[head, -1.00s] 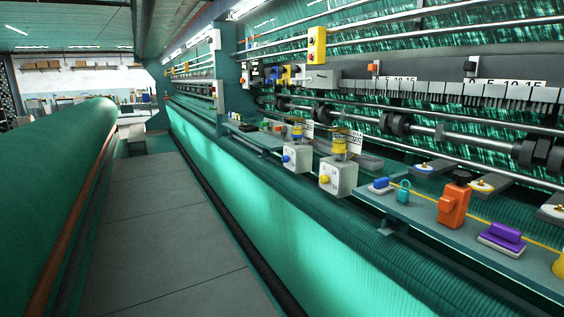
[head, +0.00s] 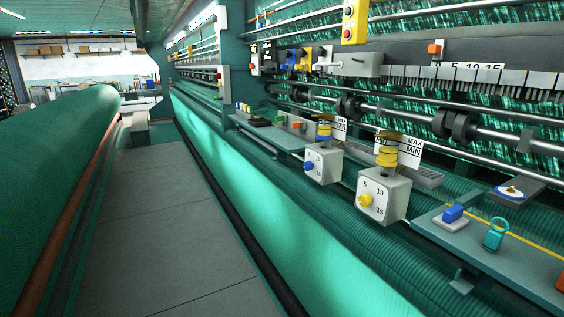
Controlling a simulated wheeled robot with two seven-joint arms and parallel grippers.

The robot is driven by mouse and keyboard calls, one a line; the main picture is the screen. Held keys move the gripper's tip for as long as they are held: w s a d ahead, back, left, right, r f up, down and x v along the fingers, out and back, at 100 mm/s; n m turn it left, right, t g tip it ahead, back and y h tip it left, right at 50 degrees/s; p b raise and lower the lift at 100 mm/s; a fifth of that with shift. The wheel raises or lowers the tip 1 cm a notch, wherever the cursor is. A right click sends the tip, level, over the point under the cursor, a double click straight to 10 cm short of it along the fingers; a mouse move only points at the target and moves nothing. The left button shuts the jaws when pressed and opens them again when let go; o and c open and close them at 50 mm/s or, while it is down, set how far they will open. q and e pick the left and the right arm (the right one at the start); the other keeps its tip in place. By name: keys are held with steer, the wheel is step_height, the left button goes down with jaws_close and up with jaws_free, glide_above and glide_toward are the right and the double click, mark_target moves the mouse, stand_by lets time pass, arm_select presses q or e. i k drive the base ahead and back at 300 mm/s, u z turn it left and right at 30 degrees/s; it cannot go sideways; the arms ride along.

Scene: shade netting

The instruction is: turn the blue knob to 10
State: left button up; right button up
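The blue knob (head: 309,167) is on the front face of a grey box (head: 325,164) on the machine's side, right of the picture's middle. Numbers are printed around it, with 10 and 15 faintly readable; where the knob points is too small to tell. A second, nearer grey box (head: 388,196) carries a yellow knob (head: 365,201) with 5, 10 and 15 around it. Neither of my grippers shows in the head view.
A long grey walkway (head: 170,215) runs clear between the green roll (head: 50,150) on the left and the machine. A yellow button box (head: 355,22) hangs above.

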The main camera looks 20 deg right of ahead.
mark_target(308, 166)
steer(key=z, duration=0.2)
steer(key=i, duration=0.85)
steer(key=z, duration=0.4)
